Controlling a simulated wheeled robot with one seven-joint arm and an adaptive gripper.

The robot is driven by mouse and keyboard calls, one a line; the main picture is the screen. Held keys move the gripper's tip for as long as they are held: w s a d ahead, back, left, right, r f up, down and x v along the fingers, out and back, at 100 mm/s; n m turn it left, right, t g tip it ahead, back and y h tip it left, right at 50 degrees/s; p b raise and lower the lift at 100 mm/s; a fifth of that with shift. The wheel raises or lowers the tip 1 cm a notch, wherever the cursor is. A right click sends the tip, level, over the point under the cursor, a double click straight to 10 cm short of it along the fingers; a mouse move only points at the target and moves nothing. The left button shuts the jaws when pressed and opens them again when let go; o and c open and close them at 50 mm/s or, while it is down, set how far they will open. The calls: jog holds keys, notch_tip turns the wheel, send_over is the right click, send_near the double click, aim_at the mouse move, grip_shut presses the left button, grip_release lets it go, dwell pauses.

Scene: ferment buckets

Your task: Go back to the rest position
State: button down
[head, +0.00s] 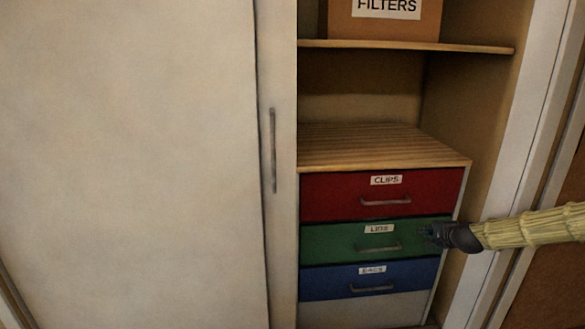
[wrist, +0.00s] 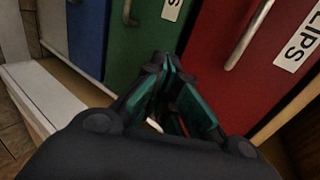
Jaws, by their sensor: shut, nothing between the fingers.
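My gripper (head: 428,234) is shut and empty, reaching in from the right in the head view. It is in front of the right end of the green drawer labelled LIDS (head: 345,243). In the wrist view the closed fingers (wrist: 168,66) point toward the green drawer (wrist: 148,40) and the red drawer (wrist: 222,75). Whether the fingertips touch the drawer front I cannot tell. The green drawer's handle (head: 380,247) is left of the gripper, apart from it.
The red CLIPS drawer (head: 325,198) is above the green one and the blue BAGS drawer (head: 320,284) below; all look closed. A FILTERS box (head: 385,28) stands on the shelf (head: 460,47). A sliding door (head: 130,150) covers the left. The cabinet's right frame (head: 530,130) is near my arm.

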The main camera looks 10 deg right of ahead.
jog(key=s+a+f+n+g+y, duration=0.1)
jog(key=s+a+f+n+g, duration=0.2)
jog(key=a+f, duration=0.65)
jog(key=s+a+f+n+g, duration=0.2)
jog(key=s+a+f+n, duration=0.3)
jog(key=s+a+f, duration=0.55)
jog(key=s+a+f+n+g, duration=0.35)
jog(key=s+a+f, duration=0.45)
jog(key=s+a, duration=0.55)
jog(key=s+a+f+n+g, duration=0.2)
jog(key=s+n, duration=0.1)
jog(key=s, duration=1.1)
jog(key=s+a+f+n+g, duration=0.15)
jog(key=s+n, duration=0.25)
jog(key=s, duration=0.9)
notch_tip(320, 180, up, 15)
jog(key=p, duration=1.4)
jog(key=shift+s+p, duration=0.3)
jog(key=shift+p, duration=0.1)
